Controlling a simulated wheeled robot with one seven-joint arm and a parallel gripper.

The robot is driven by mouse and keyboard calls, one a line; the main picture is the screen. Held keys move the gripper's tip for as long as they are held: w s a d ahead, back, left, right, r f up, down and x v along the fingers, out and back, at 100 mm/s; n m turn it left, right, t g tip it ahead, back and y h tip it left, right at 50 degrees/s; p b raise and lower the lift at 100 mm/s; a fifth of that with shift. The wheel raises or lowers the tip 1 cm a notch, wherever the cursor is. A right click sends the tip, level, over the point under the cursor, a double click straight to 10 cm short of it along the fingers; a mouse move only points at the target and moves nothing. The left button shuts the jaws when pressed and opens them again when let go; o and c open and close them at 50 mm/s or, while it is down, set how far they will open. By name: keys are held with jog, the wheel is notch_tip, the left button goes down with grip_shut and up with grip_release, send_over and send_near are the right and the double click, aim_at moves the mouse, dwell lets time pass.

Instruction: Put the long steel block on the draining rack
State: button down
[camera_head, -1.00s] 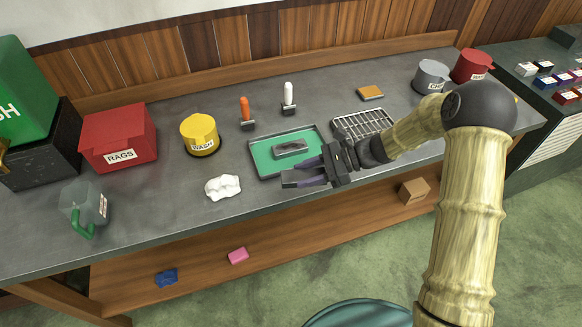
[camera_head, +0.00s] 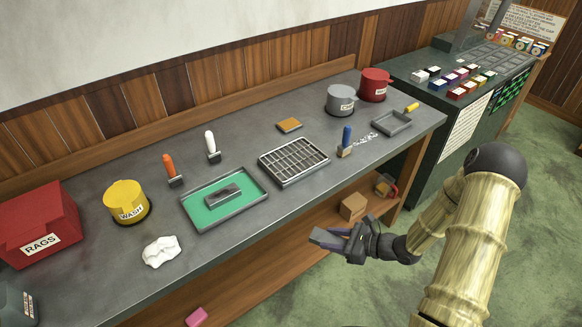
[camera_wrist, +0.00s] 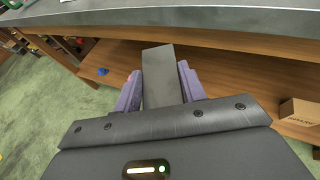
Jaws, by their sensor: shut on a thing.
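My gripper (camera_head: 338,238) is in front of the bench's front edge in the head view, to the right of the green tray and below the rack. It is shut on a long grey steel block (camera_wrist: 158,76), which sticks out between the purple fingers in the wrist view. The block's end (camera_head: 326,236) also shows in the head view. The draining rack (camera_head: 294,161), a metal grid in a tray, lies on the bench top, and its bars look empty. A shorter dark block (camera_head: 223,195) lies in the green-lined tray (camera_head: 196,225).
A white cloth (camera_head: 160,251), yellow wash pot (camera_head: 125,201), orange-handled tool (camera_head: 171,169) and white-handled tool (camera_head: 212,146) stand left of the rack. A blue-handled tool (camera_head: 346,142) stands close to its right. A sponge (camera_head: 289,125) lies behind it. A cardboard box (camera_head: 353,206) sits on the lower shelf.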

jog(key=d+f+m+t+h, duration=0.1)
jog(key=d+f+m+t, duration=0.1)
jog(key=d, duration=0.4)
jog(key=shift+d+f+m+t+h, duration=0.2)
jog(key=shift+f+m+t+h, duration=0.15)
jog(key=shift+t, duration=0.15)
jog(key=shift+w+d, duration=0.1)
jog(key=shift+w, duration=0.15)
